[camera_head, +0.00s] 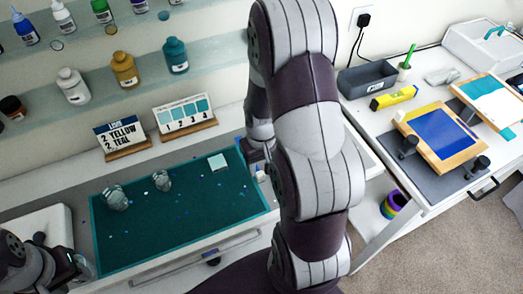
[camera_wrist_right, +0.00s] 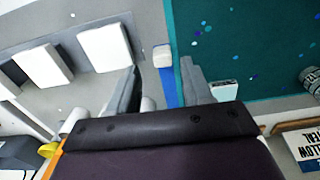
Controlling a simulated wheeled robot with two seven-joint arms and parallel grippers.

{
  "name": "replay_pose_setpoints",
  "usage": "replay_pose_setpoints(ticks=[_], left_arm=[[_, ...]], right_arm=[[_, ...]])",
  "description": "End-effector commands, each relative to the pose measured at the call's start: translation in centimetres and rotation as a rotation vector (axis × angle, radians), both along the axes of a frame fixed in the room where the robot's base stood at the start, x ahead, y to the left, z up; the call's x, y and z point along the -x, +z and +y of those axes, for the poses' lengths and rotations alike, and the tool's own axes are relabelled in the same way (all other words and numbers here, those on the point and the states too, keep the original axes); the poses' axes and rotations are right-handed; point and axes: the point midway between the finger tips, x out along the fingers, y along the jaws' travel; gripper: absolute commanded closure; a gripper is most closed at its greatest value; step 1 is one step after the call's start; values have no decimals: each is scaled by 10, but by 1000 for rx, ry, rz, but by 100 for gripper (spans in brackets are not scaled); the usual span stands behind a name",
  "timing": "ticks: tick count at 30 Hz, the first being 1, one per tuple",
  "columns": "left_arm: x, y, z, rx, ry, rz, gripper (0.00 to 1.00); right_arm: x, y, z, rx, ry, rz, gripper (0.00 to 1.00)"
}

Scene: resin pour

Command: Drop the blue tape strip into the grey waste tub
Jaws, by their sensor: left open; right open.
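A dark grey open tub (camera_head: 366,78), probably the waste tub, stands at the back of the right table. I cannot pick out the blue tape strip with certainty. A narrow blue piece with a white block at one end (camera_wrist_right: 170,85) shows between the fingers in the right wrist view, beside the teal mat, not visibly gripped. My right gripper (camera_wrist_right: 161,80) is open; in the head view my arm hides most of it near the mat's right end. My left gripper (camera_head: 78,264) is open at the lower left, by the mat's front left corner.
The teal mat (camera_head: 180,225) holds clear cups and a small pale square. Bottles line the shelves. A gap separates the tables.

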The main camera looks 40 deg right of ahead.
Motion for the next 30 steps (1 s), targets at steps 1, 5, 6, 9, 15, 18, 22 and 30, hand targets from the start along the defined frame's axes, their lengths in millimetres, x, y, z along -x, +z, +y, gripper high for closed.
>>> replay_pose_setpoints(ticks=[1,5,6,9,15,18,22,30], left_arm=[[0,0,0,0,0,0,57],[0,0,0,0,0,0,57],[0,0,0,0,0,0,57],[0,0,0,0,0,0,57],[0,0,0,0,0,0,57],[0,1,0,0,0,0,57],[0,12,0,0,0,0,57],[0,26,0,0,0,0,57]], right_arm=[[-1,14,-1,3,0,-8,50],[-1,46,-1,3,0,-7,50],[0,54,0,2,0,-6,50],[0,69,0,1,0,-3,50],[9,81,67,13,151,-53,50],[24,82,103,13,236,-94,45],[29,89,83,19,131,-108,45],[2,87,2,15,-50,-35,45]])
